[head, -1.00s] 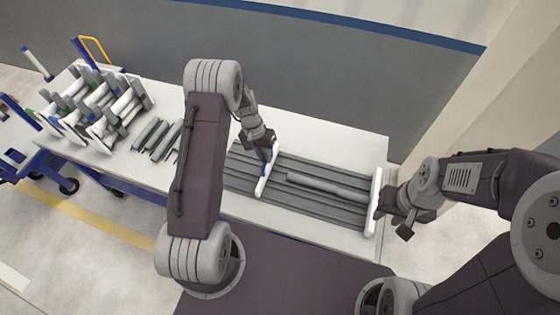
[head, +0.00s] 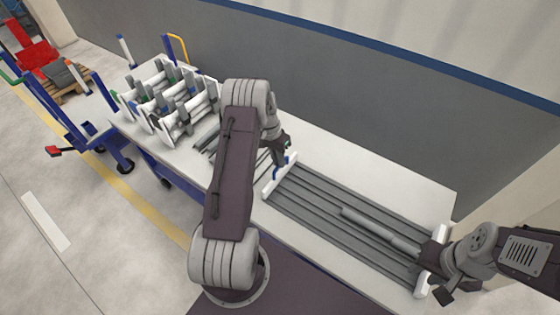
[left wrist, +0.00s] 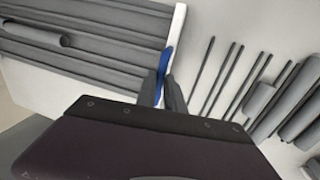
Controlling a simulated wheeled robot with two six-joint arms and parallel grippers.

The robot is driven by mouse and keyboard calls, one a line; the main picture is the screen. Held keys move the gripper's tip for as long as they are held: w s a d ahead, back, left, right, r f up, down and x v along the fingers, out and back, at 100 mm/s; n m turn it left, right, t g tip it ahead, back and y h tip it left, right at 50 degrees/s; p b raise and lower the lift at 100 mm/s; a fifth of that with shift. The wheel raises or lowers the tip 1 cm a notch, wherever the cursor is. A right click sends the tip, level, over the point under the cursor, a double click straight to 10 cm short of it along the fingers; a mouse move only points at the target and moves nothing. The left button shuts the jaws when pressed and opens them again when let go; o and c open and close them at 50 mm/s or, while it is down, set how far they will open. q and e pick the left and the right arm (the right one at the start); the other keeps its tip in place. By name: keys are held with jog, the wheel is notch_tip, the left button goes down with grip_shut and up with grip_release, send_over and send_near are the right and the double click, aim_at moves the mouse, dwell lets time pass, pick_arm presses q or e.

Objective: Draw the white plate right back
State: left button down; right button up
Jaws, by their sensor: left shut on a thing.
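A white plate with a blue handle (head: 280,175) stands crosswise at the left end of a row of long grey pipes (head: 335,212) on the table. My left gripper (head: 283,157) is shut on its blue handle. In the left wrist view, the fingers (left wrist: 162,88) hold the blue handle (left wrist: 164,68), with the white plate (left wrist: 178,25) beyond it. A second white plate (head: 441,240) stands at the pipes' right end. My right gripper (head: 436,268) is beside it, partly over it; its jaws are unclear.
A thicker grey pipe (head: 380,229) lies on top of the row. Shorter loose grey pipes (left wrist: 235,80) lie left of the left plate. A white rack with pipes (head: 165,100) stands further left. A grey wall (head: 330,75) runs behind the table.

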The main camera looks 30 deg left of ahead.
pick_arm(q)
jog(key=shift+w+a+r, duration=0.1)
jog(key=shift+a, duration=0.1)
jog(key=c, duration=1.6)
grip_release()
jog(key=shift+o, duration=0.7)
jog(key=shift+a, duration=0.15)
notch_tip(320, 180, up, 9)
jog(key=a, duration=0.1)
jog(key=shift+a, duration=0.4)
jog(key=shift+d, duration=0.1)
